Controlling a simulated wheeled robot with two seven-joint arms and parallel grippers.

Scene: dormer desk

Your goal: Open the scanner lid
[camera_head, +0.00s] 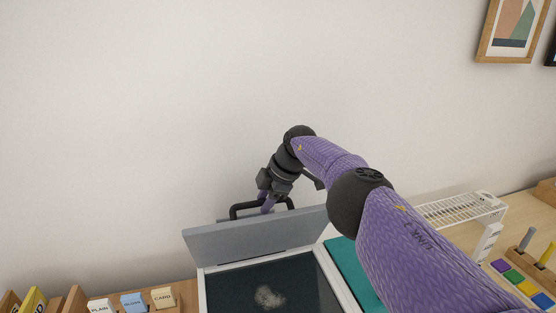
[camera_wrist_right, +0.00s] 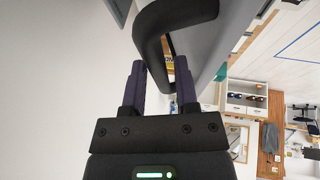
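The scanner (camera_head: 204,293) stands at the bottom middle of the head view, with a dark glass bed (camera_head: 300,285) bearing a pale smudge. Its grey lid (camera_head: 255,238) is raised, tilted up at the back, and also shows in the wrist view (camera_wrist_right: 220,40). A black handle (camera_head: 238,209) sits on the lid's upper edge and crosses close to the fingertips in the wrist view (camera_wrist_right: 180,12). My right gripper (camera_head: 268,204) is at the handle. Its two purple fingers (camera_wrist_right: 160,75) stand apart; firm contact with the handle is not clear. My left gripper is out of view.
A wooden card box (camera_head: 185,292) is to the left. A teal mat (camera_head: 343,254), a white ribbed tray (camera_head: 455,210) and a wooden peg stand (camera_head: 525,270) are to the right. The wall behind is bare near the lid.

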